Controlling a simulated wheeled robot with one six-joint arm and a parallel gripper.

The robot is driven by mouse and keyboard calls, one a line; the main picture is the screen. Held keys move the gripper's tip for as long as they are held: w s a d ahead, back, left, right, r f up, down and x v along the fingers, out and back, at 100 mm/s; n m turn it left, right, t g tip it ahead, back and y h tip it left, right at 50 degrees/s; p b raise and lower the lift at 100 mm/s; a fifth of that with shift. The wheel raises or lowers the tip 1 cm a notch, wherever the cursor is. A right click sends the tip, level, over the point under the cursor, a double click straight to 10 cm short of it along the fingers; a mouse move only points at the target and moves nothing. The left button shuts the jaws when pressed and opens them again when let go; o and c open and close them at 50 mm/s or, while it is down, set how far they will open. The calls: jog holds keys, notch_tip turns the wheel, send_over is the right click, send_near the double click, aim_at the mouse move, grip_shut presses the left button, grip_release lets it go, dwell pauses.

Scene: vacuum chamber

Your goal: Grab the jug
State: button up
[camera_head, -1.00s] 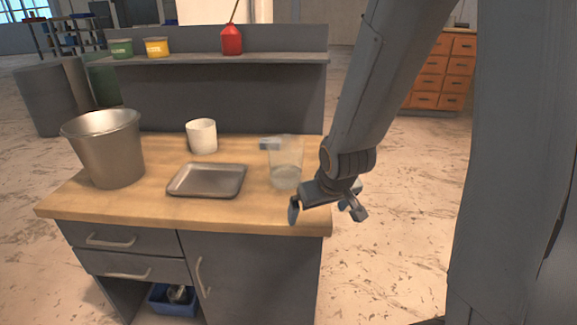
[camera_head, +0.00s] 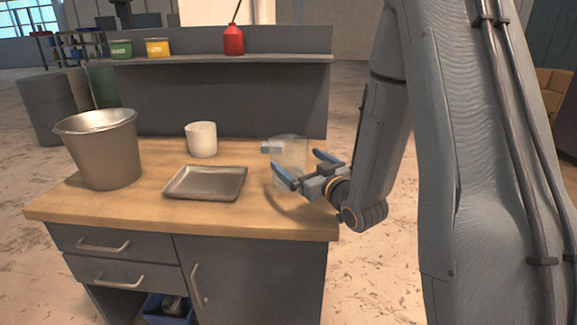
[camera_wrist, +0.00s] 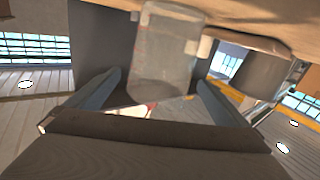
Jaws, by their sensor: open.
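The jug (camera_head: 291,152) is a clear, see-through vessel standing upright at the right side of the wooden worktop. A small grey-blue piece shows at its upper left; I cannot tell if it is part of the jug. My gripper (camera_head: 298,163) is open at the jug's near right side, with one finger across the jug's front and the other at its right. In the wrist view, which is upside down, the jug (camera_wrist: 165,50) appears between the two spread fingers (camera_wrist: 160,77). Contact cannot be made out.
On the worktop (camera_head: 180,220) stand a metal bucket (camera_head: 103,155), a white cup (camera_head: 201,139) and a shallow metal tray (camera_head: 205,183), left of the jug. A raised shelf (camera_head: 200,62) behind carries a green tin (camera_head: 121,49), a yellow tin (camera_head: 157,48) and a red bottle (camera_head: 234,40).

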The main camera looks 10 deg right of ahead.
aim_at(280, 145)
jog(key=shift+p+x, duration=0.8)
jog(key=shift+x, duration=2.35)
jog(key=shift+r, duration=0.1)
jog(key=c, duration=1.2)
jog(key=shift+r, duration=0.1)
